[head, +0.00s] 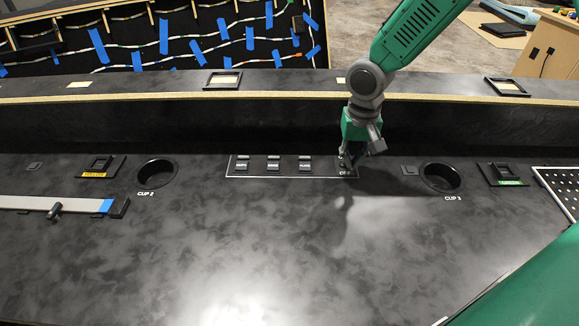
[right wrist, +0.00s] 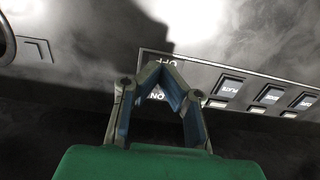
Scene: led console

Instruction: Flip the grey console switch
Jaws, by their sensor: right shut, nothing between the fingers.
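A black switch panel (head: 240,166) lies across the middle of the console in the head view. Its right end carries an ON/OFF section, and the ON label (right wrist: 156,95) shows between my fingers in the right wrist view. My right gripper (head: 347,161) points down over that section. In the right wrist view the right gripper (right wrist: 160,70) is shut and empty, its tips meeting over the panel between the ON and OFF marks. The switch lever there is hidden by the fingers, so I cannot tell its position or whether I touch it. My left gripper is not in view.
Three labelled buttons, one marked PLATE (right wrist: 229,87), sit beside the ON/OFF section. The CUP 2 holder (head: 157,173) and CUP 3 holder (head: 441,178) are recessed on either side. A raised ledge (head: 280,97) runs behind.

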